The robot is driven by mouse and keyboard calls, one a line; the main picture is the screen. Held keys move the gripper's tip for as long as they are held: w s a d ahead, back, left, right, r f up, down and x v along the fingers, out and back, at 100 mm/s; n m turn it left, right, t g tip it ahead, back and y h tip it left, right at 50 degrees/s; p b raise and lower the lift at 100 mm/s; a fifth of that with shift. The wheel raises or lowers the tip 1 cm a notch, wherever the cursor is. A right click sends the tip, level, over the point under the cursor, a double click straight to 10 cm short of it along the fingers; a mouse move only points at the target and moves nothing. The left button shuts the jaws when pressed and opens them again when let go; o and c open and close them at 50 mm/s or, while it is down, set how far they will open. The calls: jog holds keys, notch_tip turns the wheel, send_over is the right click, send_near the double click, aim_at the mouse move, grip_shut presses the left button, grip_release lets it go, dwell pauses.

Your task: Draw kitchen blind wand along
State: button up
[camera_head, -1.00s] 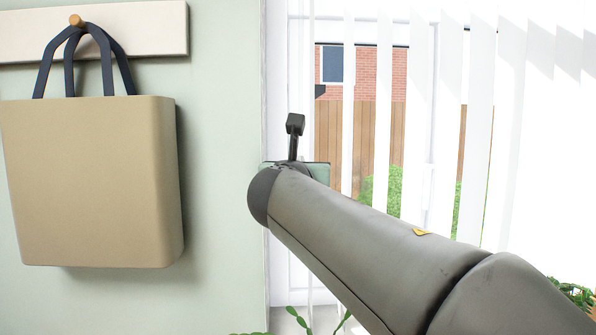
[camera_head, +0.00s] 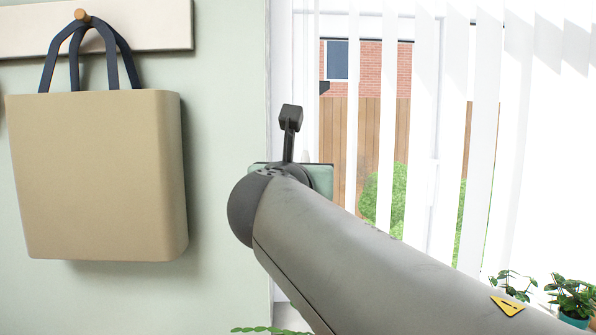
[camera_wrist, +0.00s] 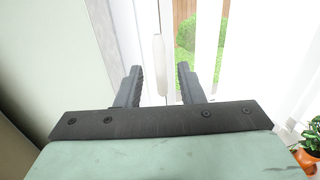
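The vertical blind (camera_head: 487,130) hangs at the window, its white slats parted with gaps between them. In the wrist view, a slim white wand (camera_wrist: 158,62) with a thicker lower part hangs upright, in line with the space between my fingers. I cannot tell how deep between them it sits. My gripper (camera_wrist: 159,68) is open, with bare slat and window seen on either side of the wand. In the head view, my arm hides most of the gripper, and one dark finger (camera_head: 290,119) shows by the window's left edge. I cannot make out the wand there.
A beige bag (camera_head: 100,175) hangs from a wooden peg (camera_head: 81,15) on the left wall. Potted plants (camera_head: 572,300) stand low at the right; a terracotta pot (camera_wrist: 306,160) shows in the wrist view. The wall between bag and window is clear.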

jog(key=shift+d, duration=0.15)
jog(key=c, duration=0.5)
jog(key=d+m+g+h+p, duration=0.1)
jog(key=d+m, duration=0.1)
jog(key=m, duration=0.1)
jog(key=w+d+r+m+g+p, duration=0.1)
jog(key=d+m, duration=0.2)
jog(key=w+d+m+g+h+p, duration=0.1)
jog(key=d+m+p, duration=0.1)
jog(key=d+m, duration=0.1)
jog(key=shift+w+d+r+m+g+h, duration=0.2)
jog(key=shift+m+g+h, duration=0.15)
jog(key=shift+m, duration=0.25)
grip_shut()
jog(key=d+m+g+y+p, duration=0.1)
jog(key=d+m+g+p, duration=0.4)
jog(key=m, duration=0.5)
notch_tip(320, 180, up, 6)
jog(key=s+a+m+g+y+p, duration=0.1)
jog(key=m+g+y+p, duration=0.35)
jog(key=m+y, duration=0.8)
jog(key=w+a+f+m+h+p, duration=0.2)
jog(key=w+a+f+h, duration=0.1)
jog(key=a+f, duration=0.4)
jog(key=shift+w+a+f+t, duration=0.4)
jog(key=shift+w+a, duration=0.25)
jog(key=shift+w, duration=0.2)
